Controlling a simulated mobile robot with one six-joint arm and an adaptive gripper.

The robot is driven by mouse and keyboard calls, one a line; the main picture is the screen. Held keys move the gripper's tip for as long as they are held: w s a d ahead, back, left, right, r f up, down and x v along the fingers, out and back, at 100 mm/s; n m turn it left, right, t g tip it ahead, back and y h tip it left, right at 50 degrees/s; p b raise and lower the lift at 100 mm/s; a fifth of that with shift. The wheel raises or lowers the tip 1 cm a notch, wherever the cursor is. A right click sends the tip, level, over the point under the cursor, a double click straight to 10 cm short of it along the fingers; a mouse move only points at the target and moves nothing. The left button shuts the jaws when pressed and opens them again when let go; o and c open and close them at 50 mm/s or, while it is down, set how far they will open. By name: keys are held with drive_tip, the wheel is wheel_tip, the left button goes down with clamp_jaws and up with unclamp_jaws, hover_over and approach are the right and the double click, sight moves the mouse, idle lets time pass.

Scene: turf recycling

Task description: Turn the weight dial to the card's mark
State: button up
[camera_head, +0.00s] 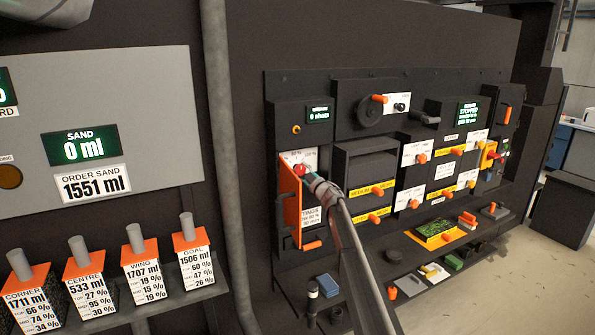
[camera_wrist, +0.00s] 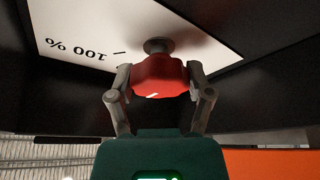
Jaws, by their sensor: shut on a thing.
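The weight dial is a red knob (camera_wrist: 160,78) on a short grey stem, in front of a white scale plate (camera_wrist: 100,28). The plate shows "100 %" upside down and one dark tick beside the stem. A small white mark shows on the knob's near face. My gripper (camera_wrist: 160,88) has its two fingers closed on either side of the knob. In the head view the red knob (camera_head: 300,170) sits at the upper part of an orange-edged unit, with my gripper (camera_head: 311,178) at it. A white printed card (camera_head: 312,218) is below; its small text is only partly readable.
An orange handle (camera_head: 313,245) juts out below the card. A dark panel with several orange levers and white labels lies to the right. A shelf below holds a green-and-yellow tray (camera_head: 437,233) and small blocks. Four-part hopper labels and a sand display (camera_head: 80,147) stand left.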

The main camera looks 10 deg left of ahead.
drive_tip(key=shift+s+f, duration=0.1)
drive_tip(key=shift+s, duration=0.2)
drive_tip(key=o, duration=1.1)
drive_tip(key=shift+o, duration=0.2)
drive_tip(key=shift+w, duration=0.1)
